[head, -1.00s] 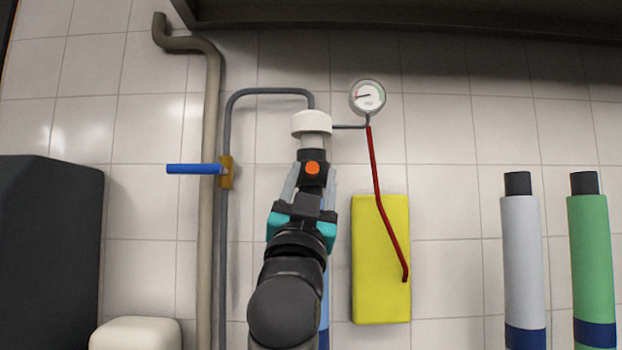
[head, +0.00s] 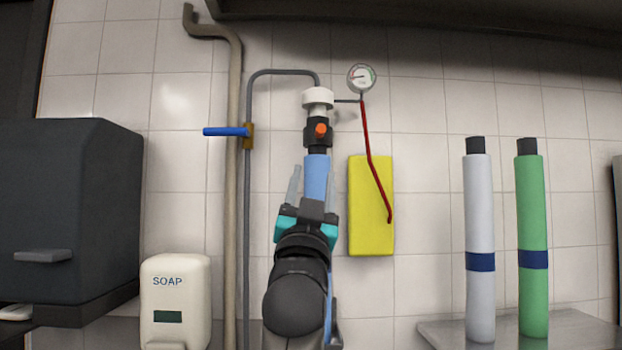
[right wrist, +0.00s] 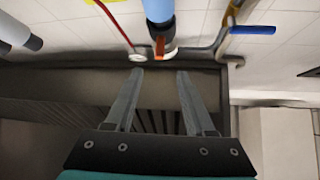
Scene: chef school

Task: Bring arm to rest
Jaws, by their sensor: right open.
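My right gripper (head: 315,178) is in the middle of the head view, pointing up, with its two grey fingers apart. In the right wrist view the gap between its fingertips (right wrist: 160,71) is empty. A blue cylinder (head: 316,172) hangs from a black connector with an orange knob (head: 321,129) under a white pipe fitting (head: 318,98). The gripper overlaps the cylinder in the head view, and my arm hides its middle. The blue cylinder (right wrist: 158,9) and orange knob (right wrist: 160,46) show above the fingertips in the right wrist view. My left gripper is not in view.
White and green cylinders (head: 480,230) (head: 532,220) stand on a metal shelf (head: 440,330) at the right. A yellow block (head: 360,220), a gauge (head: 361,77), a blue-handled valve (head: 226,132), a soap dispenser (head: 175,290) and a dark box (head: 70,210) line the tiled wall. A dark hood (head: 430,22) overhangs.

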